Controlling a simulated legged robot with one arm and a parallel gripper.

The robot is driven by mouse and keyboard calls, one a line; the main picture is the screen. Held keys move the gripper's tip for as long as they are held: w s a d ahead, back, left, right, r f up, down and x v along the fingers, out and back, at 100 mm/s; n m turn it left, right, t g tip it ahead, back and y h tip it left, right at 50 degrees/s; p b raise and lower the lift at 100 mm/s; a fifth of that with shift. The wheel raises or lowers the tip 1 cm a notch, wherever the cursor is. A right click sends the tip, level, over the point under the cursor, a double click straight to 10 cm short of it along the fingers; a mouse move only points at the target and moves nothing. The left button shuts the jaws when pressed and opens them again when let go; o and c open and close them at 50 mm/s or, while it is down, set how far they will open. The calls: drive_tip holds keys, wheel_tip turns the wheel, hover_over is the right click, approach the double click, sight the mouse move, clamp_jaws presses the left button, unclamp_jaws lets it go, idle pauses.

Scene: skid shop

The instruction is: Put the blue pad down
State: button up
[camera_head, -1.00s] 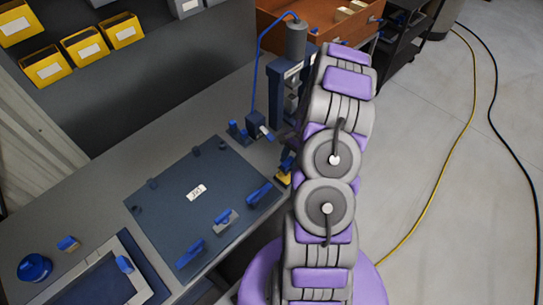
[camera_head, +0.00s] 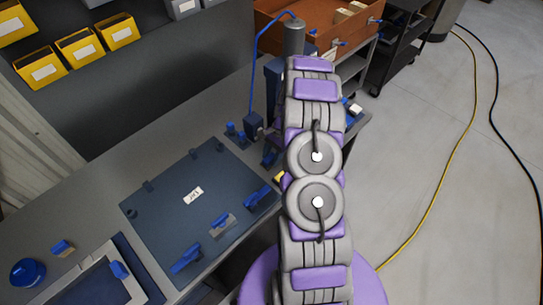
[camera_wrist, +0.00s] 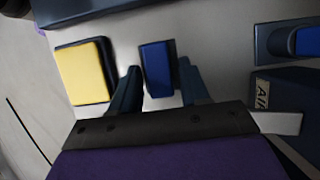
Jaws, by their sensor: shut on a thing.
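In the wrist view, the blue pad (camera_wrist: 157,67) is a small block between the two fingers of my gripper (camera_wrist: 160,88). My gripper is shut on it. The bench surface lies beyond the pad; I cannot tell whether the pad touches it. A yellow pad (camera_wrist: 80,74) on a dark base lies just left of the fingers. In the head view my arm hides the gripper and the blue pad; only a bit of yellow (camera_head: 279,177) shows beside the arm.
A dark plate (camera_head: 178,222) with blue clamps lies on the grey bench (camera_head: 75,205), left of my arm. A press column (camera_head: 294,38) stands behind my arm. A dark box marked AIR (camera_wrist: 288,95) is right of my gripper. An orange drawer (camera_head: 285,18) is at the back.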

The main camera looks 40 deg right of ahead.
drive_tip(key=shift+a, duration=0.15)
drive_tip(key=o, duration=1.2)
drive_tip(key=shift+a, duration=0.25)
drive_tip(key=shift+d, duration=0.25)
